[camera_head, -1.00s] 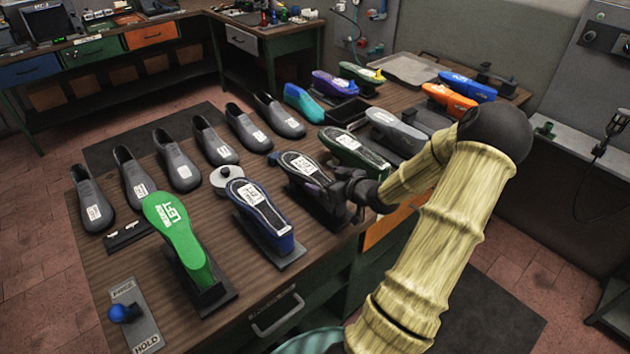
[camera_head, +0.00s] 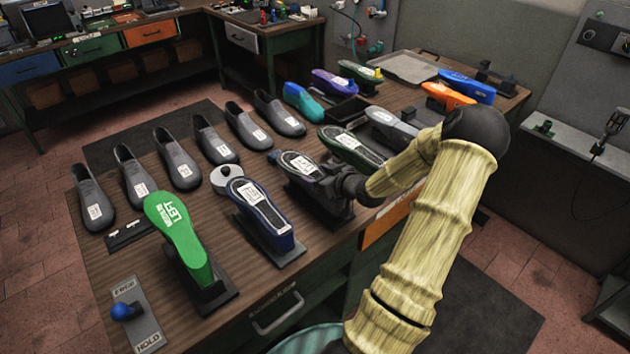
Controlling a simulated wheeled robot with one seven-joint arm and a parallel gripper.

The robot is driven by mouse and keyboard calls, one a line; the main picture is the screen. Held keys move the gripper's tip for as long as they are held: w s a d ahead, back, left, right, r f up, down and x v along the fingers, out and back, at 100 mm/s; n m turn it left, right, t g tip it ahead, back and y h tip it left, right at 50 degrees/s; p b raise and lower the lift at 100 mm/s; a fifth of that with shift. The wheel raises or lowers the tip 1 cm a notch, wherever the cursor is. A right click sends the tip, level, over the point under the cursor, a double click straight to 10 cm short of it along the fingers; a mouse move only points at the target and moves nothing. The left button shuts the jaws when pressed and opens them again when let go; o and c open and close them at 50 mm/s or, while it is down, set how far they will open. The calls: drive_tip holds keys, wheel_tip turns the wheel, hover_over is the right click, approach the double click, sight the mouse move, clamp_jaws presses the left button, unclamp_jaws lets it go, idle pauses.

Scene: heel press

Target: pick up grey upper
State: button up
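Several grey uppers with white labels stand in a row along the far left side of the table, from the leftmost grey upper (camera_head: 90,197) through the middle one (camera_head: 178,158) to the rightmost one (camera_head: 278,113). My gripper (camera_head: 335,186) is at the near side of the table, well apart from that row. It is right beside a dark last with a white label (camera_head: 300,163) on a stand. My wrist hides part of that last's stand. The fingers are dark and small, so I cannot tell whether they are open, shut or touching the last.
More coloured lasts, such as an orange one (camera_head: 447,95), stand to the right. A HOLD lever plate (camera_head: 140,322) is at the front left.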

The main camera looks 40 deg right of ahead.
drive_tip(key=c, duration=0.3)
drive_tip(key=shift+d, duration=0.1)
wheel_tip(320, 180, up, 10)
idle(0.4)
idle(0.5)
